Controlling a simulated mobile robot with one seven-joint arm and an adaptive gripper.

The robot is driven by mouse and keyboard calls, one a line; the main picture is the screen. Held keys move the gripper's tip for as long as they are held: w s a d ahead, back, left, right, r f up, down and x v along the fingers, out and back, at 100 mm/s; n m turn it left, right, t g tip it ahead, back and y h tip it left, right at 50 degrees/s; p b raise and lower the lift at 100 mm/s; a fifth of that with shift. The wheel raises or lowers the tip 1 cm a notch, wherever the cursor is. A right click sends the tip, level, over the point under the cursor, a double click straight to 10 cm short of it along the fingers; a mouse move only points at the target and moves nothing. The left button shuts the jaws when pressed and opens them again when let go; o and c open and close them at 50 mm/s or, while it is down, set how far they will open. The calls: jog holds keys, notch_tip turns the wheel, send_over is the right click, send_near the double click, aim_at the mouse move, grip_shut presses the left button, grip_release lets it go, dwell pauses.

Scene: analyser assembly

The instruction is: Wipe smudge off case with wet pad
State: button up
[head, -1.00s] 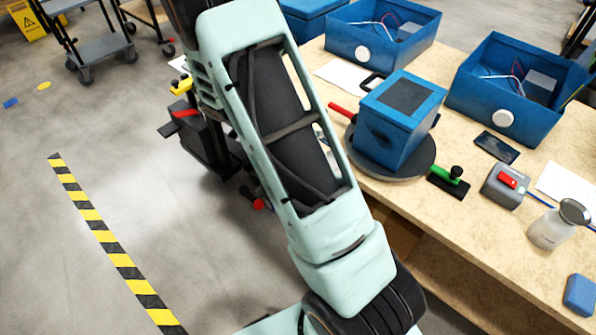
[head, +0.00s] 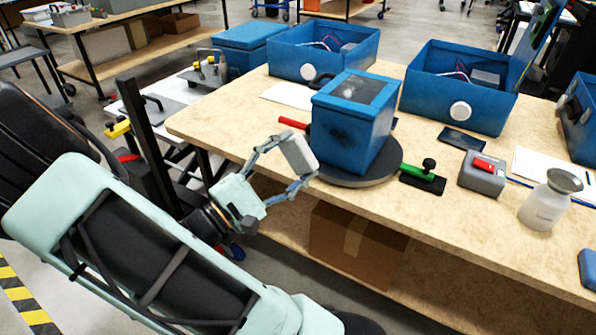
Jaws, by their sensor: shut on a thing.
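The blue case (head: 353,121) stands upright on a round grey turntable (head: 372,174) near the table's front edge. My gripper (head: 301,160) is at the left of the case, shut on a pale grey pad (head: 299,154). The pad is tilted and held close to the case's left side. I cannot tell whether the pad touches the case. The side of the pad facing the case is hidden.
A green-handled tool (head: 423,174), a grey box with a red switch (head: 482,174) and a white dispenser bottle (head: 550,199) stand right of the turntable. A red handle (head: 291,122) sticks out at its left. Open blue cases (head: 460,96) stand behind.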

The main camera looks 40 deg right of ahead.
aim_at(363, 145)
jog(key=shift+w+d+b, duration=0.3)
jog(key=shift+w+d, duration=0.1)
jog(key=shift+d, duration=0.55)
jog(key=shift+w+d+b, duration=0.25)
jog(key=shift+w+d, duration=0.15)
jog(key=shift+d, duration=0.5)
jog(key=shift+w+d+b, duration=0.3)
jog(key=shift+w+d, duration=0.1)
jog(key=shift+d, duration=0.55)
jog(key=shift+w+d, duration=0.3)
jog(key=shift+d, duration=0.4)
jog(key=shift+s+d+p, duration=0.25)
jog(key=shift+s+d, duration=0.4)
jog(key=shift+s, duration=0.9)
jog(key=shift+s+d+p, duration=0.2)
jog(key=shift+s+d, duration=0.5)
jog(key=shift+s, duration=0.85)
jog(key=shift+s+d+p, duration=0.25)
jog(key=shift+s+d, duration=0.4)
jog(key=shift+s, duration=0.9)
jog(key=shift+d+r, duration=0.1)
